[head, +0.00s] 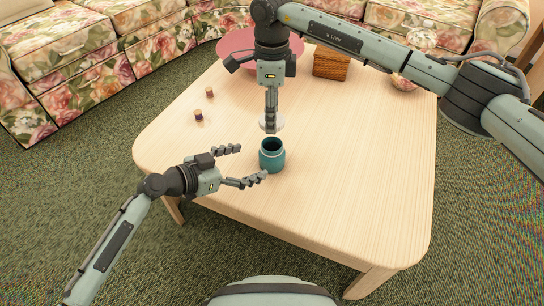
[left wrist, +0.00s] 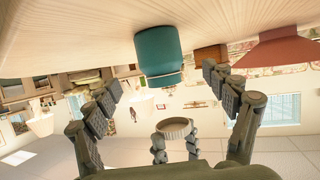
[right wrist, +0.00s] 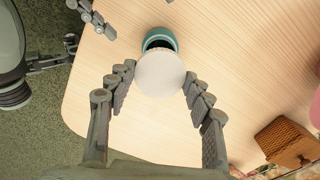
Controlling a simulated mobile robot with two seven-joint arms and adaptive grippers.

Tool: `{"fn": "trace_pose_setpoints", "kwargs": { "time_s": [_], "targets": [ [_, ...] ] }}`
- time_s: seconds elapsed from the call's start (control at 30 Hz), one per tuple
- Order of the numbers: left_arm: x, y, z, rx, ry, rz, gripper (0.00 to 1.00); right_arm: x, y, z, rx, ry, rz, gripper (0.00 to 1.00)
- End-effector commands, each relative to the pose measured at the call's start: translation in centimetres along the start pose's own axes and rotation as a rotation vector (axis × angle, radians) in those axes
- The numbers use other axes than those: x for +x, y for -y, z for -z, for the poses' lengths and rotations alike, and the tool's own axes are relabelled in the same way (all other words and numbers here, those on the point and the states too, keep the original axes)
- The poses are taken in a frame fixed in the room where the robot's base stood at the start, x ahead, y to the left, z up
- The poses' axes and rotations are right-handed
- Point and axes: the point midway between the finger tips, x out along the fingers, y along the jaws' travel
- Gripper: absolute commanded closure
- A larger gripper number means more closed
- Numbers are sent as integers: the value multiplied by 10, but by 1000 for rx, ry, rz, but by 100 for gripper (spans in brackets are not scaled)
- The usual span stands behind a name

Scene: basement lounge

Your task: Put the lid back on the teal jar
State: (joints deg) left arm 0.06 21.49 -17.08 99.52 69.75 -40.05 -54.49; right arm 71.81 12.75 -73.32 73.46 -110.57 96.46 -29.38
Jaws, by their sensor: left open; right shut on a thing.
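The teal jar (head: 271,160) stands upright and uncovered on the wooden table, its dark mouth facing up. It shows upside down in the left wrist view (left wrist: 158,50). My right gripper (head: 270,126) points down and is shut on the round whitish lid (right wrist: 160,74). In the left wrist view the lid (left wrist: 175,127) is apart from the jar, higher than its mouth. In the right wrist view it partly covers the jar's mouth (right wrist: 160,42). My left gripper (head: 252,163) is open, low at the jar's left side, fingers spread towards it. Whether either finger touches the jar is unclear.
Two small brown pieces (head: 199,116) lie on the table at left. A large reddish bowl (head: 232,43), a brown woven box (head: 331,66) and a glass item (head: 402,83) stand towards the back. Floral sofas (head: 80,50) lie beyond. The table's right and front are clear.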

Motion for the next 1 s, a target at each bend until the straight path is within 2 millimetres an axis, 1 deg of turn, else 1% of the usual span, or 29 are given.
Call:
{"fn": "trace_pose_setpoints", "kwargs": {
  "time_s": [0.03,0.2,0.3,0.43,0.6,0.9,1.0],
  "targets": [
    [11,0,2,-4,-4,0,16,0,0,0,0,0,0,57],
    [44,0,1,-3,-3,0,16,0,0,0,0,0,0,57],
    [61,0,1,-2,-1,-1,16,0,0,0,0,0,0,57],
    [76,0,0,-3,-1,1,16,0,0,0,0,0,0,57],
    [85,0,0,-1,0,1,16,0,0,0,0,0,0,57],
    [86,0,0,0,0,0,16,0,0,0,0,0,0,57],
    [86,0,0,0,0,0,29,0,0,0,0,0,0,57]
  ]
}}
